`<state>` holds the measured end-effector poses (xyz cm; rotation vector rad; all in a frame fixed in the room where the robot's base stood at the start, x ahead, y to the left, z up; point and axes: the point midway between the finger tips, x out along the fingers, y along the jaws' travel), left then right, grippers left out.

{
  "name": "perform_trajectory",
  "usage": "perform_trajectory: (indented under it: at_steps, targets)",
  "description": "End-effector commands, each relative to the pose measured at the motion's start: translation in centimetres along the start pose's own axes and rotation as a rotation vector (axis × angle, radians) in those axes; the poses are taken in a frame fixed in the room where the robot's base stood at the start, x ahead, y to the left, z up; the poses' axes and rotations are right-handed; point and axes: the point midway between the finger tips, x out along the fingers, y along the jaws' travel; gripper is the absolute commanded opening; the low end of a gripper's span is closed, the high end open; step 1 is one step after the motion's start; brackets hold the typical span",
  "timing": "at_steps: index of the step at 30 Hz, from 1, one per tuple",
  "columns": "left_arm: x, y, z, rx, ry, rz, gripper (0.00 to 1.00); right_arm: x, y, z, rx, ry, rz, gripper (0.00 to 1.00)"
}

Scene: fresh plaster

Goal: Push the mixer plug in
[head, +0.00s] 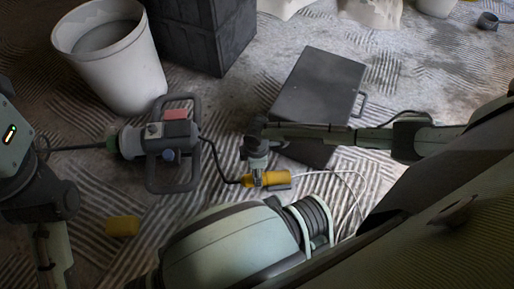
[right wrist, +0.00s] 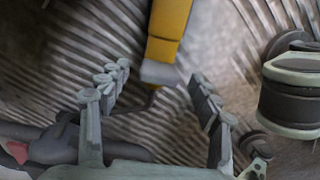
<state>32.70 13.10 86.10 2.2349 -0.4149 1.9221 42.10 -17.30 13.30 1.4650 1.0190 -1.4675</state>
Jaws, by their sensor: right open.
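The mixer (head: 168,142), with a grey handle frame and a red patch, lies on the floor in the head view. A black cable (head: 222,171) runs from it to a yellow connector (head: 277,178) with grey parts. My right gripper (head: 258,174) is over the connector in the head view. I cannot tell whether plug and socket are joined. My left arm shows at the left edge, its gripper not in view.
A white cord (head: 345,176) runs right from the connector. A dark flat case (head: 320,85) lies behind my right arm. A white bucket (head: 112,60) and a dark block (head: 205,35) stand at the back left. A yellow block (head: 122,226) lies on the patterned floor in front.

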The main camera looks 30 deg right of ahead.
Motion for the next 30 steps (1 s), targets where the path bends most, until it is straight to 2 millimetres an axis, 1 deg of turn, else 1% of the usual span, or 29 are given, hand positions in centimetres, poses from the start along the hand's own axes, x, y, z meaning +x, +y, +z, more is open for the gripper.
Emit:
perform_trajectory:
  at_steps: [1, 6, 9, 12, 15, 18, 30]
  targets:
    - [0.0, 0.0, 0.0, 0.0, 0.0, 0.0, 0.46, -1.2, 0.1, 0.0, 0.0, 0.002, 0.003, 0.64]
    - [0.0, 0.0, 0.0, 0.0, 0.0, 0.0, 0.46, -4.9, 0.1, 0.1, 0.0, 0.001, 0.002, 0.64]
    - [0.0, 0.0, 0.0, 0.0, 0.0, 0.0, 0.46, -6.6, 0.1, 0.1, 0.0, 0.0, 0.001, 0.64]
    - [0.0, 0.0, 0.0, 0.0, 0.0, 0.0, 0.46, -7.9, 0.0, 0.1, 0.0, -0.001, 0.0, 0.64]
    - [0.0, 0.0, 0.0, 0.0, 0.0, 0.0, 0.46, -8.6, 0.0, 0.1, 0.001, -0.001, 0.0, 0.64]
    - [0.0, 0.0, 0.0, 0.0, 0.0, 0.0, 0.46, -8.9, 0.0, 0.1, 0.002, -0.002, -0.001, 0.64]
    - [0.0, 0.0, 0.0, 0.0, 0.0, 0.0, 0.46, -8.9, 0.0, 0.1, 0.001, -0.002, -0.001, 0.64]
